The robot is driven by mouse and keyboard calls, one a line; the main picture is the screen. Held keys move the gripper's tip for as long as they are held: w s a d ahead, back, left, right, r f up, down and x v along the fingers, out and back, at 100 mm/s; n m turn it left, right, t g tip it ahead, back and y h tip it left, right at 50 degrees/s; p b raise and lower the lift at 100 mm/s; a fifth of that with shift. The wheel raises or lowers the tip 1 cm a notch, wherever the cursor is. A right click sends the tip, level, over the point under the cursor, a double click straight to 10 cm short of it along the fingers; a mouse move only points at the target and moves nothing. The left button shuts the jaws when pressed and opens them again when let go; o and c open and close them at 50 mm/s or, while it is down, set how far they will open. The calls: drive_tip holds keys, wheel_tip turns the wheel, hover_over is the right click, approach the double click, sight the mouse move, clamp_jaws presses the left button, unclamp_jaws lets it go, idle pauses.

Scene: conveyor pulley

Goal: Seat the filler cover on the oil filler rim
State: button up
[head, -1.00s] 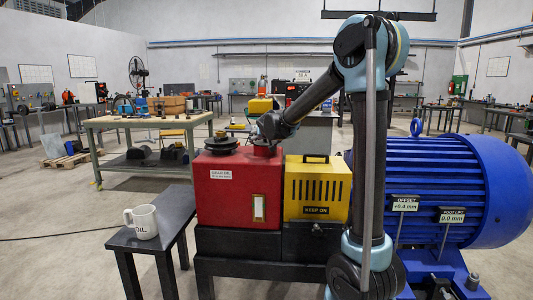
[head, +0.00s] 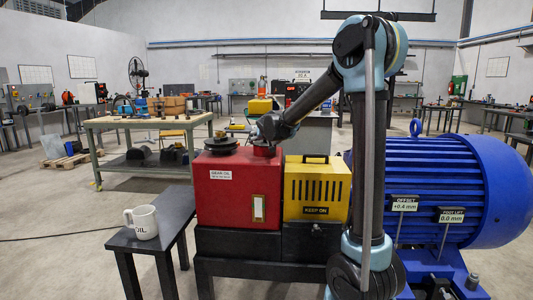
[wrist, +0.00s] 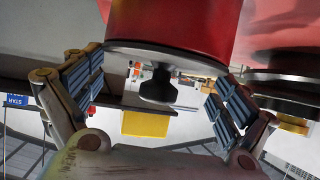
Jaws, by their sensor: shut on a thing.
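The filler cover (wrist: 157,88), a grey disc with a black knob, shows in the wrist view with its knob towards my palm. The disc lies against the end of the red filler neck (wrist: 172,25); I see no clear gap, but cannot tell whether it is fully seated. My gripper (wrist: 166,65) has its blue-padded fingers on either side, and their tips meet the disc's edge. In the head view my gripper (head: 267,130) is above the neck (head: 264,151) on the red gear oil box (head: 230,190). The cover is hidden there.
A dark pulley (head: 221,142) sits on the red box, left of the neck. A yellow slotted guard (head: 318,190) stands right of the box, and a big blue motor (head: 455,185) further right. A white mug (head: 142,222) stands on a dark side bench (head: 175,212).

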drive_tip(key=shift+s+d+f, duration=0.1)
drive_tip(key=shift+s+f, duration=0.15)
drive_tip(key=shift+f, duration=0.15)
drive_tip(key=o, duration=0.8)
drive_tip(key=shift+c, duration=0.2)
drive_tip(key=shift+s, duration=0.25)
drive_tip(key=a+r+v, duration=0.1)
drive_tip(key=v, duration=0.6)
drive_tip(key=shift+d, duration=0.45)
